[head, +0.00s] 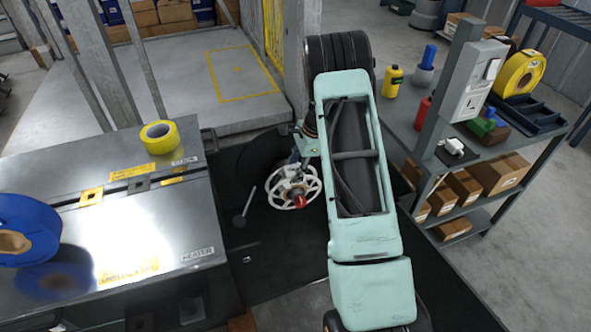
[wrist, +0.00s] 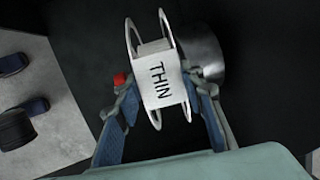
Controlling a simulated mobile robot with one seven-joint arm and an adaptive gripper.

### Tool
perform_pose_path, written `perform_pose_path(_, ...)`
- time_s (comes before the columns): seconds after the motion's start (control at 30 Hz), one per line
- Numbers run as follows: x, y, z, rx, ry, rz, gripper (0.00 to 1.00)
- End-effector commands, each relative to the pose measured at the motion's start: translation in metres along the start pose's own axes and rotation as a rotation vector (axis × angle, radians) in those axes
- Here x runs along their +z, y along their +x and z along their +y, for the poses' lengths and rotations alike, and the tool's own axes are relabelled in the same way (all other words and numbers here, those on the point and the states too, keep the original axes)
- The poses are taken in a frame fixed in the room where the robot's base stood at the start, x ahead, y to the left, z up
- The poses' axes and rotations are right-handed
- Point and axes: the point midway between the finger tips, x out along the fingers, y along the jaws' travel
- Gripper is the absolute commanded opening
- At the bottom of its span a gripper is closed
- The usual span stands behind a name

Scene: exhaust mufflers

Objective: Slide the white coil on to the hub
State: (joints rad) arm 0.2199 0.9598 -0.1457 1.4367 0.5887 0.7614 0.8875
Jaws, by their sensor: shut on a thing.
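The white coil (wrist: 158,75), a spool with open rims and the word THIN on it, sits between the blue-padded fingers of my gripper (wrist: 160,88) in the wrist view. My gripper is shut on it. In the head view the coil's white spoked rim (head: 276,195) faces up below my arm, over the dark floor area. A red part of my gripper shows at its lower edge. A grey rod with a round end (head: 240,220) shows left of the coil, apart from it; I cannot tell whether it is the hub. A grey metal cylinder (wrist: 206,58) shows behind the coil in the wrist view.
A metal bench (head: 140,230) on the left carries a yellow roll (head: 160,137) and a blue spool (head: 25,228). Grey shelving (head: 510,160) on the right holds bottles, a yellow reel and cardboard boxes. Dark floor lies between them.

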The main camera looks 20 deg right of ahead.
Motion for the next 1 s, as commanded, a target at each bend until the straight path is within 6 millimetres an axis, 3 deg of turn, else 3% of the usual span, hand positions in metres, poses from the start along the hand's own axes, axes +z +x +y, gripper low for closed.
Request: perform_pose_path(1.0, -0.002, -0.008, 0.041, -0.003, 0.001, 0.000, 0.00)
